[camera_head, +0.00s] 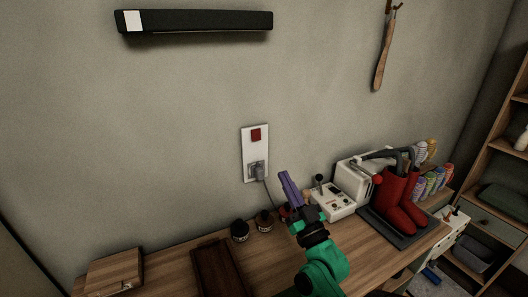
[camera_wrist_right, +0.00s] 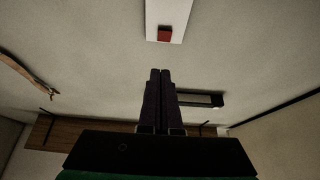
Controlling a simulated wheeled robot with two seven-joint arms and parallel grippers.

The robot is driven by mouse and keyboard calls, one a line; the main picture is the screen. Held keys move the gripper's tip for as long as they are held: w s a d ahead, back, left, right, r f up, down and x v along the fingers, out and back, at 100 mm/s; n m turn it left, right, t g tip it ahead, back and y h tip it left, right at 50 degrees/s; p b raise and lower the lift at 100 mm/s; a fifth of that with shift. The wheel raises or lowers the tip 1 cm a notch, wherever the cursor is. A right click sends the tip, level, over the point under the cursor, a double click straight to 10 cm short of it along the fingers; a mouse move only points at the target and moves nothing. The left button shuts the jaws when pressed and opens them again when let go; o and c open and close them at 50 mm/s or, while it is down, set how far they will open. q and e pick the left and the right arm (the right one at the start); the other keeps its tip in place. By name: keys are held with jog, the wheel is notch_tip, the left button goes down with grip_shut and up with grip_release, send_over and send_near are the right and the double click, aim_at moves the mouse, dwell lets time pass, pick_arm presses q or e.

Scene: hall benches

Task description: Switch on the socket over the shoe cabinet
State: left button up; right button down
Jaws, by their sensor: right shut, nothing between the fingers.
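The socket is a tall white plate (camera_head: 247,151) on the grey wall above the wooden cabinet top. Its red switch (camera_head: 256,135) is near the top, and a grey plug (camera_head: 257,171) with a cord sits in its lower part. In the right wrist view the plate (camera_wrist_right: 182,14) and red switch (camera_wrist_right: 165,34) show beyond the fingertips. My right gripper (camera_head: 284,174) has purple fingers, shut and empty, to the right of the plate and lower than the switch, apart from it. The fingers (camera_wrist_right: 160,72) lie together in the wrist view. My left gripper is out of view.
The cabinet top (camera_head: 165,277) holds a wooden box (camera_head: 115,272), a dark tray (camera_head: 218,268), small dark jars (camera_head: 240,231), a white machine with knobs (camera_head: 334,201) and red boots (camera_head: 392,196). A dark bar (camera_head: 200,21) and a shoehorn (camera_head: 383,55) are on the wall.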

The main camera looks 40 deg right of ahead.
jog(key=p, duration=0.6)
send_near(259, 136)
notch_tip(259, 136, up, 5)
jog(key=w, duration=0.2)
jog(key=shift+w+d+f, duration=0.3)
jog(key=shift+w+f, duration=0.2)
jog(key=shift+w, duration=0.05)
jog(key=shift+w+d+f, duration=0.3)
jog(key=shift+w+f, duration=0.2)
jog(key=shift+w+d+f, duration=0.15)
jog(key=shift+w+f, duration=0.1)
jog(key=shift+w, duration=0.2)
